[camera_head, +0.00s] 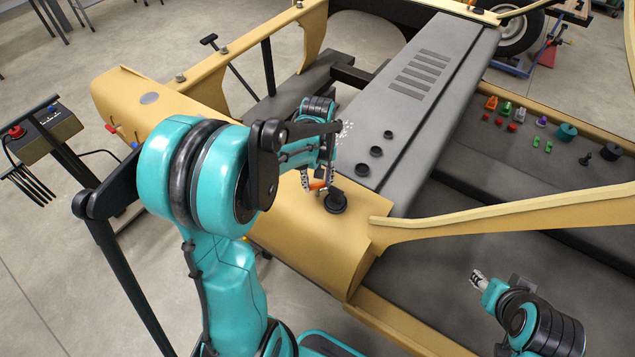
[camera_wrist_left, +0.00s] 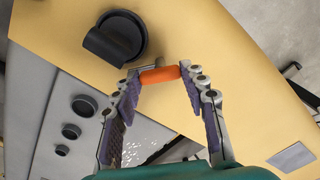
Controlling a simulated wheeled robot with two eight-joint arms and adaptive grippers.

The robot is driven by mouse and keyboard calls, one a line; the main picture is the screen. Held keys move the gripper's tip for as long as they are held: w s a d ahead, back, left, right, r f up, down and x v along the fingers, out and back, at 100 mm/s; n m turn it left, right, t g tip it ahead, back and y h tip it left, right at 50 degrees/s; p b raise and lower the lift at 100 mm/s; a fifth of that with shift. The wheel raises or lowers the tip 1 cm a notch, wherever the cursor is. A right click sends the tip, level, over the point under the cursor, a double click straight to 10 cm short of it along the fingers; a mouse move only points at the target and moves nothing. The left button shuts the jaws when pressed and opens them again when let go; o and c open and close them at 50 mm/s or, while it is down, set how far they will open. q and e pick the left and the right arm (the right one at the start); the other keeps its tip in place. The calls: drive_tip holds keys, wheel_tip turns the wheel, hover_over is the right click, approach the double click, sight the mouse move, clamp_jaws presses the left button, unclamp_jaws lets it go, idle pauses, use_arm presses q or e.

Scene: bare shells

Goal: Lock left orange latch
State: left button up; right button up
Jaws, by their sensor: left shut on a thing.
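The orange latch (camera_head: 317,185) sits on the tan shell beside a black round knob (camera_head: 336,201). My left gripper (camera_head: 316,186) is at the latch, with its fingers on either side of it. In the left wrist view the orange latch (camera_wrist_left: 159,75) lies crosswise between the fingertips of my left gripper (camera_wrist_left: 160,76), which is shut on it. The black knob (camera_wrist_left: 116,38) is just up and left of the latch there. My right gripper (camera_head: 479,280) is low at the right of the head view, away from the latch; its finger opening is too small to tell.
A grey panel (camera_head: 430,90) with several black round knobs lies beyond the tan shell (camera_head: 290,220). Small coloured parts (camera_head: 513,127) stand on the dark surface at the right. A tan bar (camera_head: 500,215) crosses above the floor of the shell. A control box (camera_head: 45,135) stands at the left.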

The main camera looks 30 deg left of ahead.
sight(317, 184)
use_arm(q)
drive_tip(key=m+b, duration=0.1)
drive_tip(key=m, duration=0.4)
drive_tip(key=shift+m, duration=0.3)
drive_tip(key=shift+m+b, duration=0.5)
drive_tip(key=shift+m, duration=1.8)
drive_tip(key=o, duration=1.2)
drive_tip(key=shift+c, duration=0.2)
drive_tip(key=shift+r, duration=0.1)
drive_tip(key=shift+r, duration=3.95)
drive_tip(key=shift+f, duration=0.1)
